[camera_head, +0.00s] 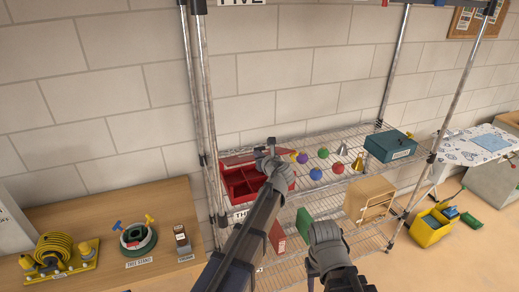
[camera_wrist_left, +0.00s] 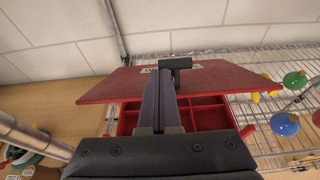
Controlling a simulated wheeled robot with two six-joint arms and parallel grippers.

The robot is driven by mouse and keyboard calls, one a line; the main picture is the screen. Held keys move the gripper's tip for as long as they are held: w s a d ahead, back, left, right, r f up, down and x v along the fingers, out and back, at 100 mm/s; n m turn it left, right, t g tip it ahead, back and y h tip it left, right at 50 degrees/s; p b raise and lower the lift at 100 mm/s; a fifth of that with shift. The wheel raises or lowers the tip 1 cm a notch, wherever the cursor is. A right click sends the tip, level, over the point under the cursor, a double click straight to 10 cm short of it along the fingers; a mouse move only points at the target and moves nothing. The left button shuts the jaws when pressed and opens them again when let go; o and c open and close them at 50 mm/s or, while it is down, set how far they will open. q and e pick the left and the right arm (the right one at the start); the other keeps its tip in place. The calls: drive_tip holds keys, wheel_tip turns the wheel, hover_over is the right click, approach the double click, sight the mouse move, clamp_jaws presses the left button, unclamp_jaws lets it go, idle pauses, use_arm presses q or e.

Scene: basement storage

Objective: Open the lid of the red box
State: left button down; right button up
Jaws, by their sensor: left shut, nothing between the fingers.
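The red box (camera_head: 236,186) stands on the wire shelf, and its open inside with dividers shows. Its red lid (camera_head: 238,158) is raised along the back side; in the left wrist view the lid (camera_wrist_left: 112,86) stands tilted above the divided inside (camera_wrist_left: 203,112). My left gripper (camera_head: 269,148) is over the box and hides part of it. In the left wrist view its shut, empty fingers (camera_wrist_left: 175,64) lie in front of the lid; I cannot tell whether they touch it. My right gripper (camera_head: 325,236) is lower, in front of the shelf, its fingers not clear.
Colored balls and cones (camera_head: 323,153) stand right of the box, with a teal box (camera_head: 390,146) beyond. A wooden crate (camera_head: 369,198) is on the lower shelf. Metal posts (camera_head: 199,110) bound the shelf at left. A wooden table (camera_head: 160,200) holds a yellow hose reel (camera_head: 56,248).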

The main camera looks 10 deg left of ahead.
use_arm(q)
drive_tip(key=w+a+r+g+h+p, duration=0.1)
drive_tip(key=w+a+r+g+p, duration=0.1)
drive_tip(key=w+a+r+p, duration=0.2)
drive_tip(key=w+a+r+g+h+p, duration=0.1)
drive_tip(key=w+a+r+p, duration=0.4)
drive_tip(key=w+p, duration=0.6)
drive_tip(key=shift+w+a+g+h, duration=0.4)
drive_tip(key=shift+w+a+g, duration=0.2)
drive_tip(key=shift+a, duration=0.4)
drive_tip(key=shift+p, duration=0.35)
